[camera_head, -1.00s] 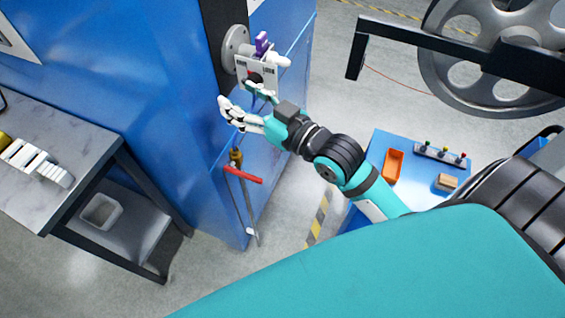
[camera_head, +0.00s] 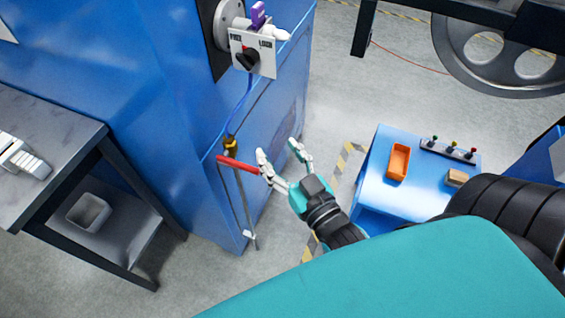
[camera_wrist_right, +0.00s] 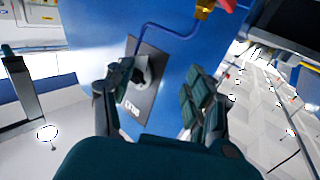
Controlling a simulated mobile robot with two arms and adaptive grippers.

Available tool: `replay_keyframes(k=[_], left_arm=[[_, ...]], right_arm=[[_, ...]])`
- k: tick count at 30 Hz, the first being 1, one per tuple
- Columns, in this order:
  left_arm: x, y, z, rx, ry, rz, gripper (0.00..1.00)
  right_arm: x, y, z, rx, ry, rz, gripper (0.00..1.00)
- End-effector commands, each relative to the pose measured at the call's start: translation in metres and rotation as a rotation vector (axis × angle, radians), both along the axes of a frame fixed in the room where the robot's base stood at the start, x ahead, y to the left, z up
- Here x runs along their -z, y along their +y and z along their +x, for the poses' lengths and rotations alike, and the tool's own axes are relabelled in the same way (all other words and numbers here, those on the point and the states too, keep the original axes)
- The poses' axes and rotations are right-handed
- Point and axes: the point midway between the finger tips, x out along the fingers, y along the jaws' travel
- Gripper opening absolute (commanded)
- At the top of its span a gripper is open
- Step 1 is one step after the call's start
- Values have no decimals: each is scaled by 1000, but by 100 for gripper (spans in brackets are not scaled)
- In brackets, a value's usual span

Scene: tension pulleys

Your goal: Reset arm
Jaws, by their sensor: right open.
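My right gripper (camera_head: 280,151) is open and empty, in front of the blue cabinet, beside the right end of the red lever handle (camera_head: 238,164). I cannot tell whether they touch. The white switch plate (camera_head: 263,62) with a black knob (camera_head: 247,58) is on the cabinet, above and clear of the gripper. In the right wrist view, the open fingers of the gripper (camera_wrist_right: 158,85) frame the plate (camera_wrist_right: 137,103) and its dark knob, which lie beyond them. My left gripper is not in view.
The blue cabinet (camera_head: 165,90) fills the left side. A grey bench (camera_head: 52,150) holds white parts at far left. A blue table (camera_head: 375,187) with an orange tray (camera_head: 399,160) stands on the right. A large spoked wheel (camera_head: 485,45) is at upper right. Floor between is clear.

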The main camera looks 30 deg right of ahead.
Motion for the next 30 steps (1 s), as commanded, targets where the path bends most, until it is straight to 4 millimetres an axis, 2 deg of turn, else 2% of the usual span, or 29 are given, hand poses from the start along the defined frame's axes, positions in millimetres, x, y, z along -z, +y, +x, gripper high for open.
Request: replay_keyframes(k=[3,20,23,26,29,30], left_arm=[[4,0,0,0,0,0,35],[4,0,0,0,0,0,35],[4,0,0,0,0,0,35],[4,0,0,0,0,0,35],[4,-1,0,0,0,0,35],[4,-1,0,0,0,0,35]], right_arm=[[6,-1,-5,12,2,-4,55],[7,-1,-5,14,1,-5,55],[12,0,-5,12,11,-5,55],[38,5,-2,-1,59,-5,55],[94,15,1,-27,158,-7,55],[122,20,1,-40,210,-9,55]])
